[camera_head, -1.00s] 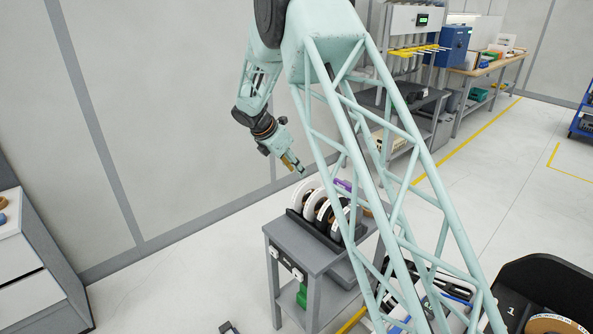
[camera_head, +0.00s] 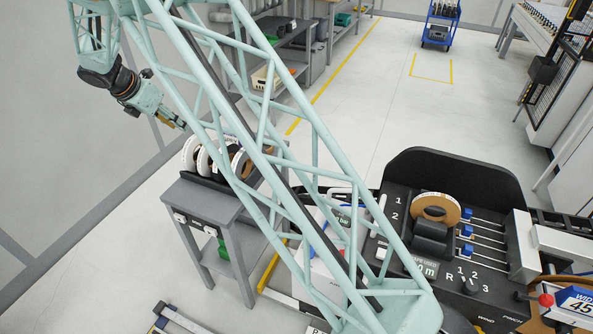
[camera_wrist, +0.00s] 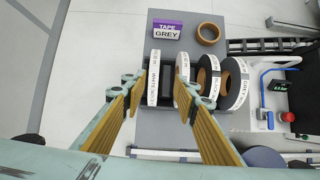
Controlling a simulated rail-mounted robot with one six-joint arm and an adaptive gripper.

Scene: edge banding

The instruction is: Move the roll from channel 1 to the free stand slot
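A tan roll (camera_head: 437,208) sits in the black machine (camera_head: 450,172) at the right of the head view, near the labels 1 and 2. The stand (camera_head: 205,199) at the left carries several rolls (camera_head: 192,155). In the wrist view they include a white-edged roll (camera_wrist: 153,80), another pale roll (camera_wrist: 183,66) and a dark roll labelled GREY (camera_wrist: 235,84). A dark gap (camera_wrist: 168,74) shows between the two pale rolls. My gripper (camera_head: 182,125) hangs above the stand; the wrist view shows its fingers (camera_wrist: 163,88) spread and holding nothing.
My lattice arm link crosses the head view and hides part of the stand and machine. Open floor (camera_head: 340,130) lies behind.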

